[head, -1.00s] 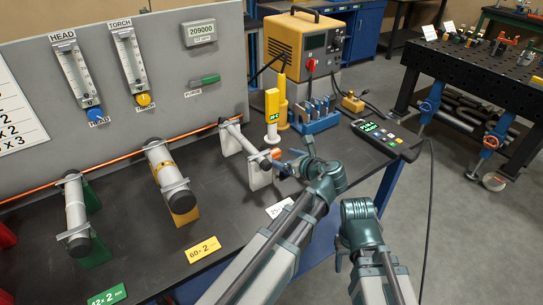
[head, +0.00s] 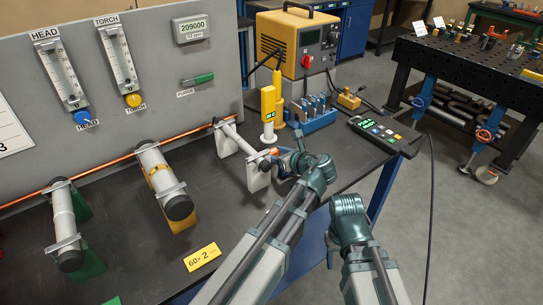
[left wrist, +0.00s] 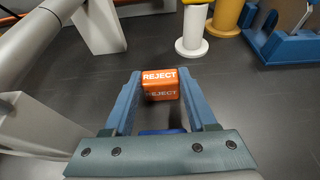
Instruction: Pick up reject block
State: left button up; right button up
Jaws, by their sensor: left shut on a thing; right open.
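The orange reject block (left wrist: 160,84) shows in the left wrist view with white REJECT lettering on its top and front faces. It sits between the blue fingertips of my left gripper (left wrist: 158,92), which is shut on it. In the head view, my left gripper (head: 287,160) is at the bench beside the white tube stand, and only a small orange part of the block (head: 274,152) shows. I cannot tell whether the block touches the bench. My right gripper (head: 331,250) is open and empty, low beyond the bench's right edge.
A white tube stand (head: 257,172) is close left of my left gripper. A yellow handheld device (head: 268,104), a blue tool rack (head: 315,121) and a keypad unit (head: 381,134) stand behind it. Clamped tubes (head: 165,180) fill the left. Dark bench (head: 130,245) is clear in front.

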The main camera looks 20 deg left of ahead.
pick_arm(q)
jog(key=shift+c, duration=1.4)
jog(key=shift+r, duration=0.1)
notch_tip(320, 180, up, 10)
jog(key=p, duration=1)
